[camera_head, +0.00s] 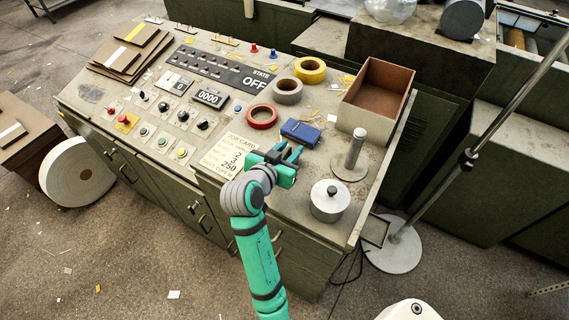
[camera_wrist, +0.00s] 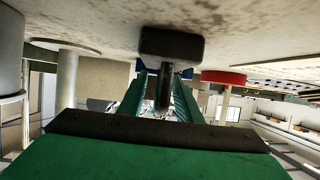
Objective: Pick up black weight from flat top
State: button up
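The black weight shows in the wrist view, where the bench appears upside down at the top. It has a dark block base (camera_wrist: 171,44) that appears to rest on the bench top, and a dark round handle standing out from it. My gripper (camera_head: 286,154) is low over the flat bench top (camera_head: 299,205), right of the job card. Its two green fingers stand apart on either side of the handle, which shows between them in the wrist view. A narrow gap seems to show on the left side. In the head view the fingers mostly hide the weight.
A blue box (camera_head: 300,132) lies just behind my gripper, with a red tape ring (camera_head: 261,116) to its left. A metal post on a disc (camera_head: 355,150) and a silver lidded pot (camera_head: 329,202) stand to the right. An open brown box (camera_head: 377,95) is behind.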

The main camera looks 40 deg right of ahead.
grip_shut()
jog(key=shift+r, duration=0.1)
dwell(1.3)
